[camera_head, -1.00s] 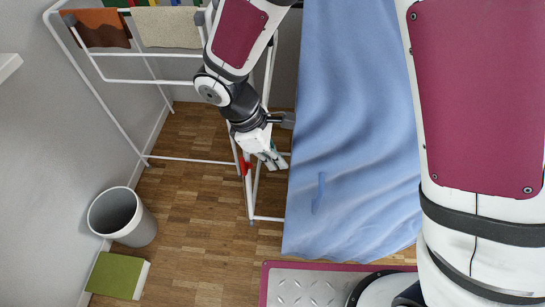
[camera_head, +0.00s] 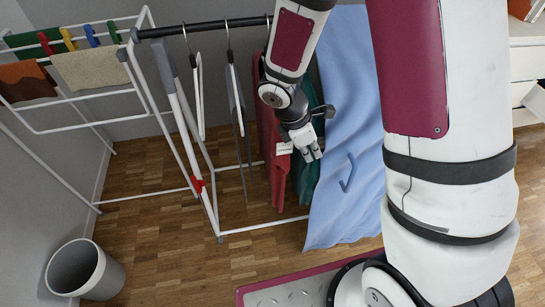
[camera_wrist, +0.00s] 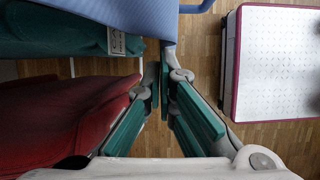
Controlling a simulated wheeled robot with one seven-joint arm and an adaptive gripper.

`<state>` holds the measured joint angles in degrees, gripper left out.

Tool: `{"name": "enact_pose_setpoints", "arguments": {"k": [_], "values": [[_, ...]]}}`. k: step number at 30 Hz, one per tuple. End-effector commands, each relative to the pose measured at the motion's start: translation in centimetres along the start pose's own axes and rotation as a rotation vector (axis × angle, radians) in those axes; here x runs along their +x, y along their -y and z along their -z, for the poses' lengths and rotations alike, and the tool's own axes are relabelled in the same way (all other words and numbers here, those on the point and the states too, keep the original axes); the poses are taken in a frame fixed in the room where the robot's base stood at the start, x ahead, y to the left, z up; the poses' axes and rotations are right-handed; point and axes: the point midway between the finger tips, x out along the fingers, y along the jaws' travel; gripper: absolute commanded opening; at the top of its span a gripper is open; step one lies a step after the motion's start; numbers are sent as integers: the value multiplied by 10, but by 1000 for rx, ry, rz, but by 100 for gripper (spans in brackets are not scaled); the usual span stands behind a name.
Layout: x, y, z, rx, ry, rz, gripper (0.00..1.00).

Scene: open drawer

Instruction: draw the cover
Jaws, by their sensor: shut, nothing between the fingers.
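The cover is a light blue cloth (camera_head: 352,100) hanging at the right of a clothes rack in the head view. A blue loop handle (camera_head: 347,172) stands out on its face. My gripper (camera_head: 312,156) is shut and empty, left of the cover's edge and in front of the hanging clothes. The handle is to its right, apart from it. In the wrist view my gripper (camera_wrist: 159,78) points past the cover (camera_wrist: 110,12), which crosses the top left. Part of the handle (camera_wrist: 198,6) shows at the top edge.
A red garment (camera_head: 275,150) and a green garment (camera_head: 305,180) hang left of the cover. Empty hangers (camera_head: 236,90) hang further left on the rack's dark rail (camera_head: 205,26). A drying rack (camera_head: 85,120) and a grey bin (camera_head: 85,270) stand at the left. Floor between is clear.

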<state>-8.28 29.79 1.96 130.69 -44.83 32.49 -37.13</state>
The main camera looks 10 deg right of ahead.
Motion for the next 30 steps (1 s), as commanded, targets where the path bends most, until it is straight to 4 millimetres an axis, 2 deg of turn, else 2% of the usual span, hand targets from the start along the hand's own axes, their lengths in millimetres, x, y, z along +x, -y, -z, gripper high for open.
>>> {"name": "enact_pose_setpoints", "arguments": {"k": [1,6,9,15,22,30], "values": [[7,2,-20,9,2,5,0],[29,2,-74,9,2,6,0],[40,2,-103,8,2,4,0],[58,1,-148,5,2,3,0],[70,0,-177,3,2,1,0],[74,0,-185,1,2,0,0]]}}
